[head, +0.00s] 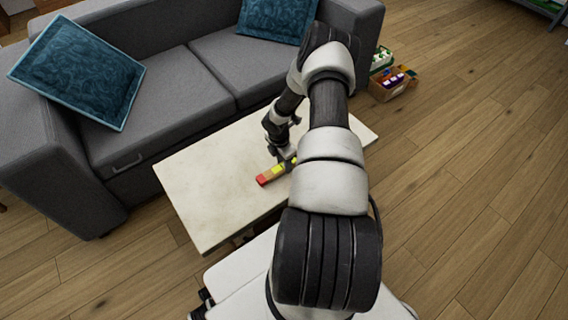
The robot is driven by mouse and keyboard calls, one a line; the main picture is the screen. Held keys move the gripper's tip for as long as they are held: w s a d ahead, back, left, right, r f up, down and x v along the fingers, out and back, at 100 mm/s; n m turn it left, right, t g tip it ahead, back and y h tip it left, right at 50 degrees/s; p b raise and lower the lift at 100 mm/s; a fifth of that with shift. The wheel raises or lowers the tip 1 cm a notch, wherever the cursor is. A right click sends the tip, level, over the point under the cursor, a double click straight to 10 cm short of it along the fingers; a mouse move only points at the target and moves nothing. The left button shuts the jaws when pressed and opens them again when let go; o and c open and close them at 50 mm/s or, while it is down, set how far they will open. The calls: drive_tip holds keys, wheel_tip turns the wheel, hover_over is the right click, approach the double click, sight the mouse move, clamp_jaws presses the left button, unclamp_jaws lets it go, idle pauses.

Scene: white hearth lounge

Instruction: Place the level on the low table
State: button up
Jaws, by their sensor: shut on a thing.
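The level (266,178) is a short bar with a red end and a yellow middle. Its right part is hidden behind my arm. My gripper (287,162) is shut on the level, pointing down over the right half of the low table. The low table (205,187) has a pale cream rectangular top, bare apart from the level. The level appears at or just above the tabletop; I cannot tell whether it touches.
A grey sofa (165,90) with blue cushions (80,72) stands behind the table. A cardboard box (393,88) with small colourful items sits on the wooden floor beyond the table's right end. The floor (480,190) at the right is clear.

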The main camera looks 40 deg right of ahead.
sight(281, 167)
drive_tip(key=o, duration=1.2)
drive_tip(key=shift+c, duration=0.2)
wheel_tip(281, 167, up, 12)
drive_tip(key=a+p, duration=0.1)
drive_tip(key=p, duration=0.2)
drive_tip(key=shift+a, duration=0.25)
